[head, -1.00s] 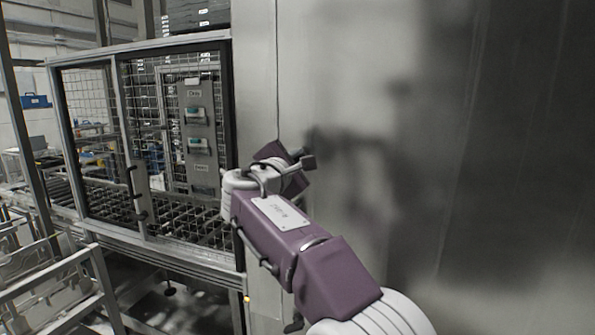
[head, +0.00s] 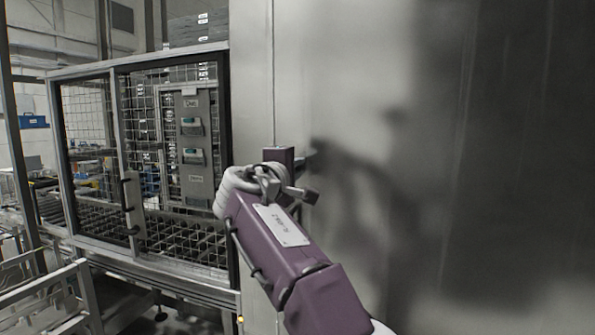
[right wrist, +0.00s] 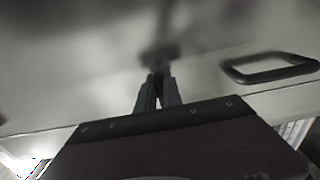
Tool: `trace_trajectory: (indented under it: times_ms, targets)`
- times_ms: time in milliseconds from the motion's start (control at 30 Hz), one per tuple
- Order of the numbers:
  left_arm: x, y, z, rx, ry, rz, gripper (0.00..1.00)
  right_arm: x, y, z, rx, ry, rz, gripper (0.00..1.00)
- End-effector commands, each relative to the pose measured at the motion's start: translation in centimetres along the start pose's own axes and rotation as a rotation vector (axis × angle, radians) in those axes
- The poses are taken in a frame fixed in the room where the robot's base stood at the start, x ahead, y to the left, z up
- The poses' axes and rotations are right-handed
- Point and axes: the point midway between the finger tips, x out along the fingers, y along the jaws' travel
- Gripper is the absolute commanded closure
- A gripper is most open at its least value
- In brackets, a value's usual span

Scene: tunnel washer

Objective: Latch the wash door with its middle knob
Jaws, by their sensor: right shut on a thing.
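The wash door (head: 350,90) is a large, flat grey metal panel filling the right of the head view. My right gripper (head: 309,158) reaches its surface near the panel's left part, mostly hidden behind the purple wrist. In the right wrist view my right gripper (right wrist: 157,84) has its dark fingers together at the tips, shut on a small dark knob (right wrist: 160,56) close to the door surface. The knob is blurred there, so its exact turn cannot be told. My left gripper is not in view.
A dark loop handle (right wrist: 270,68) sits right of the fingers in the right wrist view. A mesh-guarded cage (head: 150,160) with a grey control panel (head: 194,145) stands left. A metal rail frame (head: 45,310) is at lower left.

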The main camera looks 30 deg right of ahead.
Motion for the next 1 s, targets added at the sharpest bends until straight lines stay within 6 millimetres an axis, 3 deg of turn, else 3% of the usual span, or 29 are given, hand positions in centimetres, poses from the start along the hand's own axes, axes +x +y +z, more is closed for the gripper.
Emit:
trace_trajectory:
  times_ms: [533,600,633,1000]
  targets:
    - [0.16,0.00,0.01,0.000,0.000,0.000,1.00,-0.01,-0.08,-0.14,0.023,0.004,-0.001,1.00]
    - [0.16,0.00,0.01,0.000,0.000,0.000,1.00,-0.01,-0.07,-0.14,0.023,0.004,-0.001,0.72]
    - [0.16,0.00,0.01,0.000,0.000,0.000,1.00,-0.02,-0.06,-0.13,0.023,0.003,-0.001,0.67]
    - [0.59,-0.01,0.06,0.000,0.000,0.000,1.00,-0.83,-0.18,-0.14,0.022,0.004,0.001,0.67]
